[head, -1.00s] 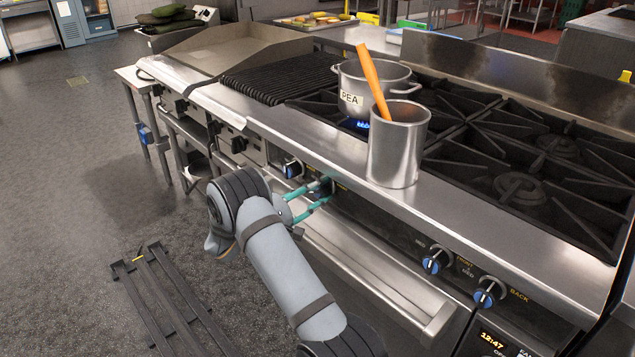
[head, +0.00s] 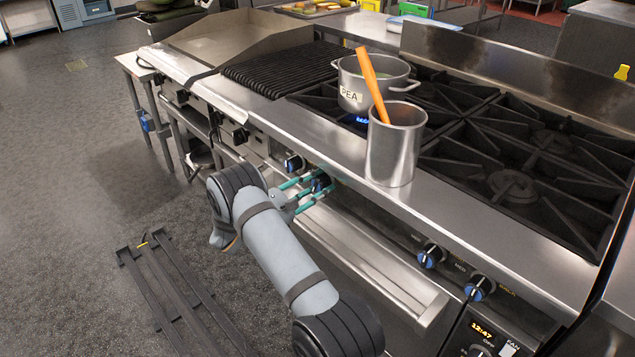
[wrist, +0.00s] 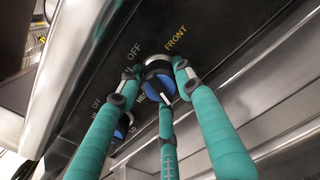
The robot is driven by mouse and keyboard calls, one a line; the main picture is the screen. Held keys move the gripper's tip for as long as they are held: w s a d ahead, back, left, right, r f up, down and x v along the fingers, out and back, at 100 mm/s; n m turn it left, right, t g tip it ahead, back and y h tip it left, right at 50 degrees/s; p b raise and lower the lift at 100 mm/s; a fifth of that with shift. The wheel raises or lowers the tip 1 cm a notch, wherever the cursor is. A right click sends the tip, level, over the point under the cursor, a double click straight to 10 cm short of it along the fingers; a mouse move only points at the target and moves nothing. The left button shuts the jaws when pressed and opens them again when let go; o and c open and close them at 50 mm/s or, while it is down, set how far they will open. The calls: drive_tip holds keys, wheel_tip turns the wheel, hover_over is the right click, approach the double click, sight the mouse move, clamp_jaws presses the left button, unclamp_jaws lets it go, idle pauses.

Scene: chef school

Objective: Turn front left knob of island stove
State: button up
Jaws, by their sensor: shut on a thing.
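The stove knob marked FRONT has a blue face with a white line and shows in the wrist view (wrist: 160,84). In the head view, the knob (head: 320,181) is on the front panel, below the pot and the steel canister. My gripper (head: 317,184) has teal fingers and is shut on this knob. In the wrist view, the fingers of my gripper (wrist: 163,80) sit around the knob, with one tip at each side and one below. The fingers hide part of the knob's rim and some of the panel lettering.
A second blue knob (head: 293,164) is close at the left. Two more knobs, a nearer one (head: 431,256) and a farther right one (head: 480,287), are along the panel. A pot labelled PEA (head: 372,84) is on a burner. A steel canister (head: 394,143) stands near the front ledge.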

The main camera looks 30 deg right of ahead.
drive_tip(key=shift+w+d+r, duration=0.1)
drive_tip(key=shift+d+r, duration=0.1)
drive_tip(key=shift+r, duration=0.2)
drive_tip(key=o, duration=0.9)
drive_tip(key=shift+o, duration=1.3)
drive_tip(key=shift+f, duration=0.1)
drive_tip(key=shift+a, duration=0.1)
drive_tip(key=shift+s+a+f, duration=0.1)
drive_tip(key=shift+s+a, duration=0.1)
drive_tip(key=shift+a, duration=0.3)
drive_tip(key=v, duration=1.1)
drive_tip(key=shift+d, duration=0.15)
